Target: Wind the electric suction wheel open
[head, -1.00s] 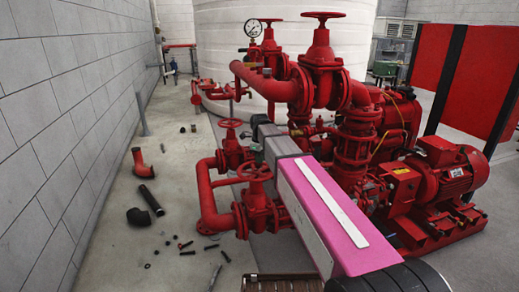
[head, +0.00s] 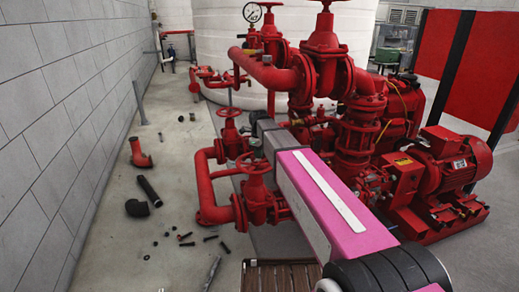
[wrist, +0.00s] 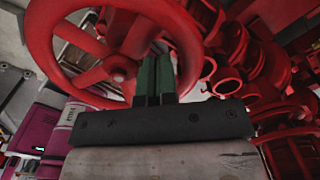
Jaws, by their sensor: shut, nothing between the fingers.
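A red handwheel fills the upper left of the wrist view (wrist: 117,75), with its spokes and hub showing. My gripper (wrist: 155,65) has two green fingers, closed together and empty. They overlap the wheel's opening and the lower right of its rim; I cannot tell whether they touch it. In the head view, two low red handwheels stand left of my arm: a nearer one (head: 254,162) and a farther one (head: 229,112). I cannot tell which of them the wrist view shows. My gripper is not clearly visible in the head view, where my pink arm reaches toward these wheels.
Red pump pipework (head: 325,90) stands close beyond my arm, with a red motor (head: 455,160) on its right. Loose pipe pieces (head: 149,190) and several small bolts lie on the floor at left. A grey block wall (head: 60,130) bounds the left side; floor between is partly clear.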

